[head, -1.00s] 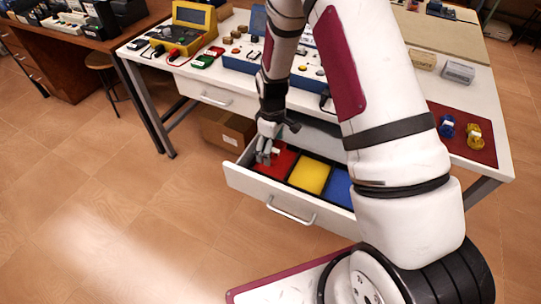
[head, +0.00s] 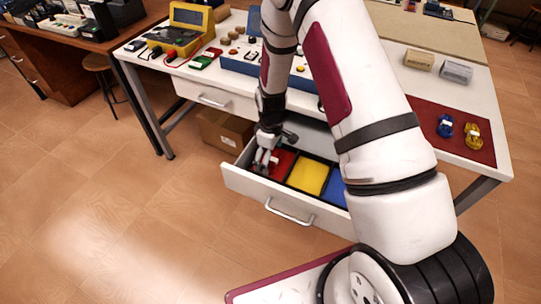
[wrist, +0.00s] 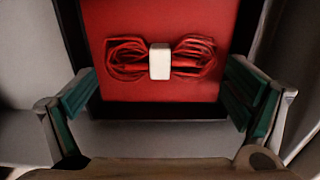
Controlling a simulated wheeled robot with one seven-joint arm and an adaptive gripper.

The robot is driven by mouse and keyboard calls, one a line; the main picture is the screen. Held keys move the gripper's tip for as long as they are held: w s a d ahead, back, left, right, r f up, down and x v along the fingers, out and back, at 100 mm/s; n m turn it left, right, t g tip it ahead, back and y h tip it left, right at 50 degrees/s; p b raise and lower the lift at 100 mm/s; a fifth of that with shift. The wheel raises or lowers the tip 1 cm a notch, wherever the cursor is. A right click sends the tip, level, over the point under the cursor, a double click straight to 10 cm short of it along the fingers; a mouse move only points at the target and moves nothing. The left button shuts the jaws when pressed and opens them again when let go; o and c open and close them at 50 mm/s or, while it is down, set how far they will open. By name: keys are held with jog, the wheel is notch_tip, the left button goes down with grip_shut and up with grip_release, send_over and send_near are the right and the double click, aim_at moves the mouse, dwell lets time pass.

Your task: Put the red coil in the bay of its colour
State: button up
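The red coil (wrist: 125,62), a bundle with a white band, lies on the red floor of the red bay (wrist: 150,20) in the wrist view. My gripper (wrist: 162,95) is open, with its green-padded fingers wide apart, left and right of the coil and clear of it. In the head view my gripper (head: 264,165) is at the left end of the open drawer, by the red bay (head: 285,160). The coil cannot be made out there.
The open drawer (head: 285,203) also has a yellow bay (head: 308,177) and a blue bay (head: 338,188), both empty where visible. A blue coil (head: 445,126) and a yellow coil (head: 473,135) lie on a dark red mat (head: 460,152) on the table. A cardboard box (head: 226,130) stands behind the drawer.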

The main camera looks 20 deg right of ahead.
notch_tip(320, 180, up, 12)
jog(key=shift+r+p, duration=0.25)
jog(key=shift+p, duration=0.1)
notch_tip(320, 180, up, 10)
jog(key=m, duration=0.2)
send_over(275, 166)
jog(key=s+r+m+t, duration=0.2)
jog(key=s+r, duration=0.7)
jog(key=r, duration=0.2)
jog(key=s+r+m, duration=0.2)
jog(key=s+r, duration=0.1)
jog(key=s, duration=0.6)
jog(key=s+r+m+t, duration=0.1)
jog(key=s+r+m, duration=0.2)
jog(key=s, duration=0.7)
jog(key=shift+r, duration=0.15)
